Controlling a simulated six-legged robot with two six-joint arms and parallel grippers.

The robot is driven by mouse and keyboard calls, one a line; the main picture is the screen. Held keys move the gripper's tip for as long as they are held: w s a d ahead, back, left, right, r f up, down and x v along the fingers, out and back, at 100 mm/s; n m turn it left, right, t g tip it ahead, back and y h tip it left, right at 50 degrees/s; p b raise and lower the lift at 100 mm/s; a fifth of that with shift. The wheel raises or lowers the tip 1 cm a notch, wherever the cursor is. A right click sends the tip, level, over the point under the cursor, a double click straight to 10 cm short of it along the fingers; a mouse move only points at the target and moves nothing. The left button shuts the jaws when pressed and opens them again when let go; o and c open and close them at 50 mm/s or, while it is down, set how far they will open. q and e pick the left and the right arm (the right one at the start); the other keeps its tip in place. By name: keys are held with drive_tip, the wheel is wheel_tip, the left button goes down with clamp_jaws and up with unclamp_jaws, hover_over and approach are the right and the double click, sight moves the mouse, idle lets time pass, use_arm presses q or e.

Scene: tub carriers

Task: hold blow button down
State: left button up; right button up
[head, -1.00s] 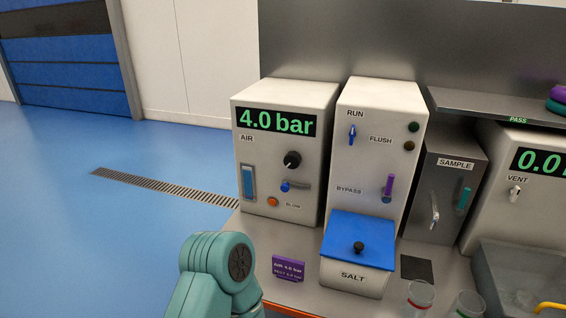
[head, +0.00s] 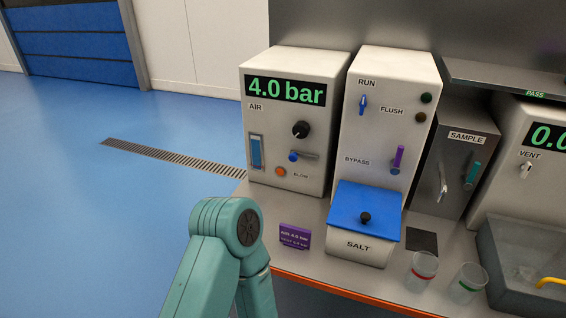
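The air unit (head: 292,120) is a white box at the back left of the bench, with a 4.0 bar display (head: 285,90). The blow button (head: 281,171) is a small orange round button low on its front, beside the BLOW label. Above it are a black knob (head: 301,130) and a lever with a blue end (head: 294,157). A teal arm link of mine rises at the lower middle left, in front of and below the air unit, apart from the button. Neither of my grippers shows in this view.
A RUN/FLUSH unit (head: 388,120) stands right of the air unit. In front are a salt bin with a blue lid (head: 364,211), a purple sign (head: 294,236) and two cups (head: 423,268). A grey sink (head: 520,265) is at right. Open blue floor lies left.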

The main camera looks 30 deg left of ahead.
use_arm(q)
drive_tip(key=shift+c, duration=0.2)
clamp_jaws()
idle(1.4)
